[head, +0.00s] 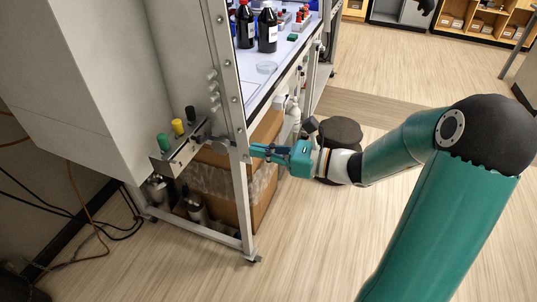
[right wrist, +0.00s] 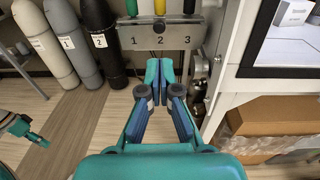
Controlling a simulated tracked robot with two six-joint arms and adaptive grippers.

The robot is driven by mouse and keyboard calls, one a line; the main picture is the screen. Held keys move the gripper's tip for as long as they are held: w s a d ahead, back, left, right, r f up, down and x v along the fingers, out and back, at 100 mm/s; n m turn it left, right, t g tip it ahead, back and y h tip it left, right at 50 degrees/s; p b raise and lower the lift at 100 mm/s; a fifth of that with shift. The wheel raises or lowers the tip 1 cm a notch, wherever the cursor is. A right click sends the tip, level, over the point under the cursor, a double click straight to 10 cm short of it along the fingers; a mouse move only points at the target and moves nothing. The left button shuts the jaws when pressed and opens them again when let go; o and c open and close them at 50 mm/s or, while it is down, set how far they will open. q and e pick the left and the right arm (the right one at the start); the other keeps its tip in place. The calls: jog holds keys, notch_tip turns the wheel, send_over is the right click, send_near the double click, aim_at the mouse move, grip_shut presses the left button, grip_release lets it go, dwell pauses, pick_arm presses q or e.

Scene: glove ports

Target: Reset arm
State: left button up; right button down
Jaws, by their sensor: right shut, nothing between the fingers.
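My right gripper (head: 260,152) is shut and empty, held beside the metal frame leg at the bench corner in the head view. In the right wrist view its fingers (right wrist: 159,85) meet just below a grey panel (right wrist: 160,34) marked 1, 2, 3. The panel carries a green knob (head: 163,141), a yellow knob (head: 178,127) and a black knob (head: 190,114). I cannot tell whether the gripper touches the frame.
Dark bottles (head: 267,30) and a clear dish (head: 267,67) stand on the bench. A cardboard box (head: 262,185) sits under it, and a dark stool (head: 341,133) stands behind my right forearm. Numbered cylinders (right wrist: 102,42) stand left of the panel.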

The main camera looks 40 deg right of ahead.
jog(key=shift+s+d, duration=0.35)
jog(key=shift+s, duration=0.3)
jog(key=s+a+f+n+g+h, duration=0.1)
jog(key=s+a+f+n+g, duration=0.2)
jog(key=f, duration=1)
jog(key=s+a+f+n+g+h, duration=0.1)
jog(key=s+a+f+n+g, duration=0.3)
jog(key=a+f+n+g, duration=0.3)
jog(key=s+a+f+n+g+h, duration=0.1)
jog(key=s+a+f+n+g, duration=0.3)
jog(key=a+f+n, duration=0.9)
notch_tip(320, 180, down, 6)
jog(key=n+g, duration=0.1)
jog(key=n, duration=0.4)
jog(key=shift+s+a+r+n+h, duration=0.15)
jog(key=shift+a+r+n+h, duration=0.05)
jog(key=shift+n+h, duration=0.1)
